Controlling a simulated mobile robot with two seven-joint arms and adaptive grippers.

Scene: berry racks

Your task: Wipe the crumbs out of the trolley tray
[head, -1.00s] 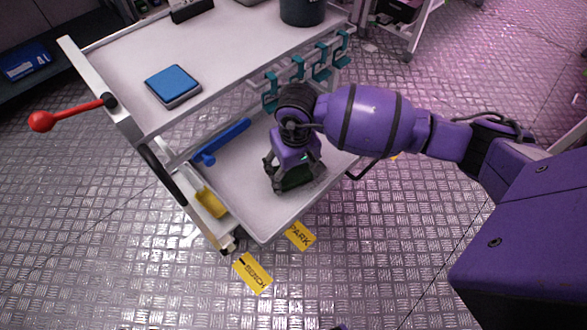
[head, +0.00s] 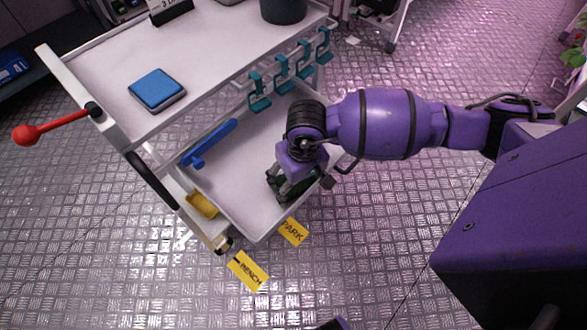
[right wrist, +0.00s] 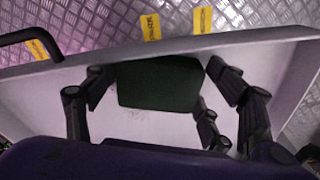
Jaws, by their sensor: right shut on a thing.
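The trolley's lower tray (head: 232,185) is pale with a raised rim; it also shows in the right wrist view (right wrist: 40,100). My right gripper (head: 290,188) is low over the tray's near right part. It is shut on a dark green pad, seen between the fingers in the right wrist view (right wrist: 158,85). The pad is close to the tray's rim; whether it touches the rim or floor is unclear. A few faint dark specks, perhaps crumbs, show beside the pad in the right wrist view (right wrist: 122,113). My left gripper is not in view.
A blue long-handled tool (head: 210,143) and a yellow item (head: 202,205) lie at the tray's left side. The top shelf (head: 215,60) overhangs, with teal hooks (head: 281,75) on its edge. A red-knobbed lever (head: 50,128) sticks out left.

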